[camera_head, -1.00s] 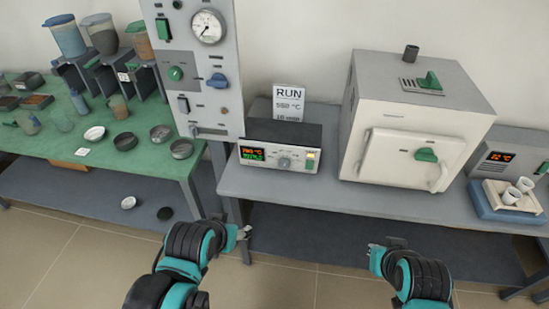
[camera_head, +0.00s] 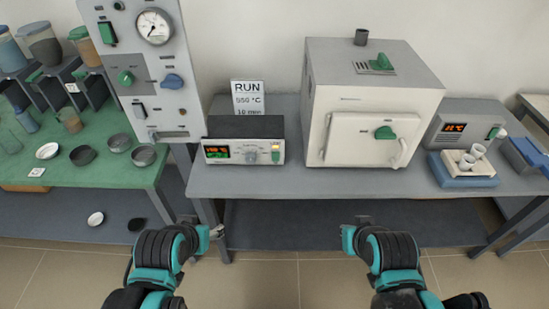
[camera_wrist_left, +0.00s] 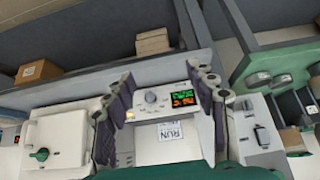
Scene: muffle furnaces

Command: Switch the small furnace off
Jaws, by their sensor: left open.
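A white furnace with a grey top (camera_head: 375,90) stands on the bench, its door shut, with a green handle on the door. A low control box (camera_head: 243,150) to its left has a lit display, a knob and a green switch (camera_head: 275,153). A smaller grey unit (camera_head: 465,128) at the right has a lit orange display and a green switch (camera_head: 493,132). I cannot tell which is the small furnace. My left gripper (camera_head: 215,231) is open and empty in front of the bench; the control box shows between its fingers (camera_wrist_left: 160,76) in the left wrist view. My right gripper (camera_head: 356,226) is also before the bench, its jaws unclear.
A RUN card (camera_head: 248,96) stands behind the control box. A gauge panel (camera_head: 142,70) rises at the left beside a green table (camera_head: 105,180) with bowls and jars. White cups on a blue-based tray (camera_head: 462,181) stand before the smaller unit. Floor before the bench is clear.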

